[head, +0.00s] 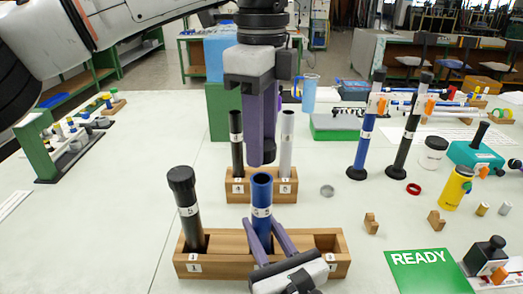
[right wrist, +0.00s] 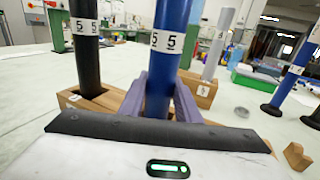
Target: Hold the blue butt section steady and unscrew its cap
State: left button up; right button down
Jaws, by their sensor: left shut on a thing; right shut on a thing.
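The blue butt section (head: 262,196) stands upright in the front wooden rack (head: 225,265); its bare top rim looks open. It also shows in the right wrist view (right wrist: 172,22), with a white label marked 5. My right gripper (head: 266,240) is shut around its lower part, just above the rack; its fingers flank the tube in the right wrist view (right wrist: 160,90). My left gripper (head: 263,160) points down, fingertips just above the tube's top in the picture. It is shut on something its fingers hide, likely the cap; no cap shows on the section.
A black capped section (head: 187,205) stands in the rack's left end. A rear rack (head: 240,190) holds a black and a silver tube behind my grippers. Two reel-fitted rods, a white jar, a yellow bottle and a green READY mat (head: 428,270) lie right. The left table is mostly clear.

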jog(key=c, duration=1.3)
grip_release()
jog(key=shift+o, duration=0.2)
jog(key=shift+s, duration=0.1)
